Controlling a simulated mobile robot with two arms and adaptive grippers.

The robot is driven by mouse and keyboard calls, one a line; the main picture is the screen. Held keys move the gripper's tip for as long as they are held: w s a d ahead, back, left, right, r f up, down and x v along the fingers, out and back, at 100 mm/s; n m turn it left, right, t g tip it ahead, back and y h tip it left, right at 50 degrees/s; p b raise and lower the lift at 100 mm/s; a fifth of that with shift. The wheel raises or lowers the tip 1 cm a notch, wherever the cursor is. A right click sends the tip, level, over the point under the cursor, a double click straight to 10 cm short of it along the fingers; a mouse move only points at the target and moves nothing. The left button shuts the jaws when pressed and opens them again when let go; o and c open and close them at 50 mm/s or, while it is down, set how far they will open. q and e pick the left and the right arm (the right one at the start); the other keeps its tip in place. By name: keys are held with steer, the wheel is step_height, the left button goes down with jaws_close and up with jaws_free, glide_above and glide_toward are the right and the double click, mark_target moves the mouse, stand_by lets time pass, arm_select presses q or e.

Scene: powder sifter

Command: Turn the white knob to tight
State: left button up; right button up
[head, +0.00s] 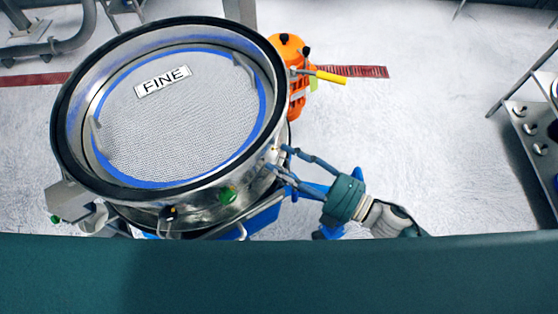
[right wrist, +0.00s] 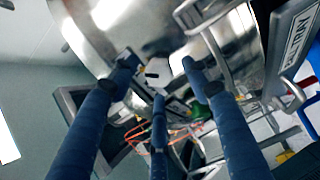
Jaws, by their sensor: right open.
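The round metal sifter (head: 190,207) with a black rim and a mesh marked FINE fills the left of the head view. My right gripper (head: 278,161) is open at the right side of the sifter's wall, its fingertips close to the metal. In the right wrist view, the spread blue fingers of my right gripper (right wrist: 158,68) point at the shiny wall. My left gripper is not in view.
An orange unit (head: 290,55) with a yellow handle (head: 330,77) stands behind the sifter at right. A green knob (head: 227,195) sits on its front wall. A metal panel (head: 535,140) is at far right. The floor between (head: 430,130) is clear.

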steer(key=v, duration=1)
steer(key=shift+s+d, duration=0.25)
steer(key=shift+w, duration=0.15)
